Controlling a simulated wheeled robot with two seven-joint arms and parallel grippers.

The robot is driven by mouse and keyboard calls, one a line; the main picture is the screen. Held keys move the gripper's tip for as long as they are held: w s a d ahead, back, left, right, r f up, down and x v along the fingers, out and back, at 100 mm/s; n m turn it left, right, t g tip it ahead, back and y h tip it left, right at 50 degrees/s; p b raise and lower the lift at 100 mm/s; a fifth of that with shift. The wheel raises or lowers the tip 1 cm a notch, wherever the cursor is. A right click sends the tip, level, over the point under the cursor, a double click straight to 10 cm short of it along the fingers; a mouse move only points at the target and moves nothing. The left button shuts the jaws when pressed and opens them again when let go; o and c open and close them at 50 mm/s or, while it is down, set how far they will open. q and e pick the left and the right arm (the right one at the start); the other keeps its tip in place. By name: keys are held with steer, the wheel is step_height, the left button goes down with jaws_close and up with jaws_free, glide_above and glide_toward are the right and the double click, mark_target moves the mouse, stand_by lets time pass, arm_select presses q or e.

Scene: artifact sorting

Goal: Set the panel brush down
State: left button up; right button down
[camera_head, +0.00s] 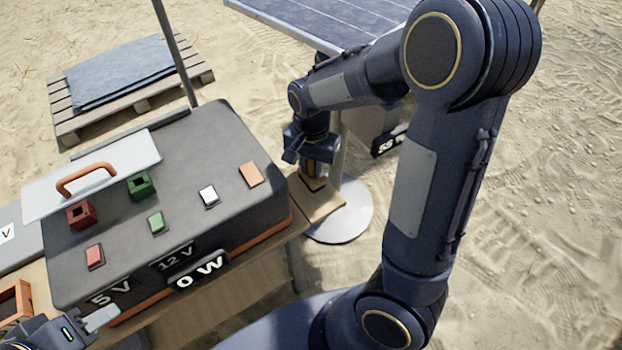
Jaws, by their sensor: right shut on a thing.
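My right gripper (309,156) points down over the right end of the wooden table (322,208). It is shut on the panel brush (315,182), a small brown piece showing below the jaws. The brush is mostly hidden by the gripper. Its lower end is at the table top, but I cannot tell whether it touches. My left gripper (98,319) is at the bottom left, in front of the grey box, with a pale fingertip showing. I cannot tell whether it is open.
A large grey power box (215,160) with coloured sockets and a "0 W" display (198,270) fills most of the table. A white plate with an orange handle (85,178) lies on its left. A solar panel (325,18) stands behind. A pallet (130,100) lies on the sand.

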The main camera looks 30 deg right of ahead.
mark_target(312, 177)
steer(key=shift+f+b, duration=0.5)
steer(key=shift+f, duration=1.45)
steer(key=shift+f, duration=0.15)
steer(key=c, duration=1.2)
jaws_free()
